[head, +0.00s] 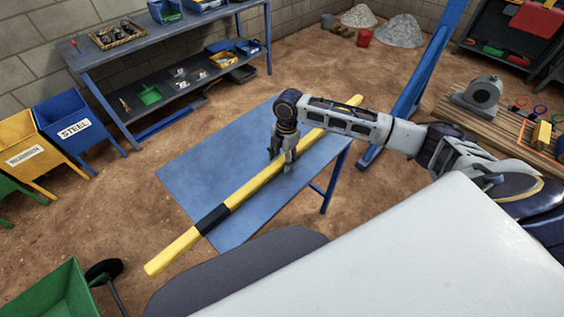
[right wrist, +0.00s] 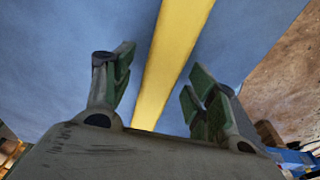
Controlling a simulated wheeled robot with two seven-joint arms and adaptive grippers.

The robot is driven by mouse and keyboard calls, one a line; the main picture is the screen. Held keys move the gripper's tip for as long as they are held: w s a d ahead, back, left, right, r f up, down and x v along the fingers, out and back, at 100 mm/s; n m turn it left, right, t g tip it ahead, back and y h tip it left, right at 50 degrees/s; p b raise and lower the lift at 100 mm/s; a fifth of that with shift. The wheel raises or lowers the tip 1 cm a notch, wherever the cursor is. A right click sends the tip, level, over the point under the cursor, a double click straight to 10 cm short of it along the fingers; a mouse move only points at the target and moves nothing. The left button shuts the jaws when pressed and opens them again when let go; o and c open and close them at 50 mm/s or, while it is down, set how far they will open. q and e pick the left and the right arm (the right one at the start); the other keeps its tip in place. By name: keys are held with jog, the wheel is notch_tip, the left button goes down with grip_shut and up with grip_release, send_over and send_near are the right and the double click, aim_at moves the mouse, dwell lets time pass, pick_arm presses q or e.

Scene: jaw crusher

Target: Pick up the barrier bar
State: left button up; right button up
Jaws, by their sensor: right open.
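The barrier bar (head: 255,184) is a long yellow bar with a dark band near its front end. It lies diagonally across the blue table (head: 192,171), and its front end sticks out past the table's edge. My right gripper (head: 281,163) points down over the bar, past its middle toward the far end. In the right wrist view the yellow bar (right wrist: 174,60) runs between the two open green-padded fingers (right wrist: 158,88), with a gap on each side. The fingers hide a short part of the bar in the head view. My left gripper is not in view.
A blue shelf unit (head: 170,57) with bins stands behind the table. A blue post (head: 415,82) rises right of the table. A wooden pallet (head: 510,118) holds parts at the right.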

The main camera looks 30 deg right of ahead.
jog(key=shift+f, duration=0.4)
grip_shut()
dwell(0.4)
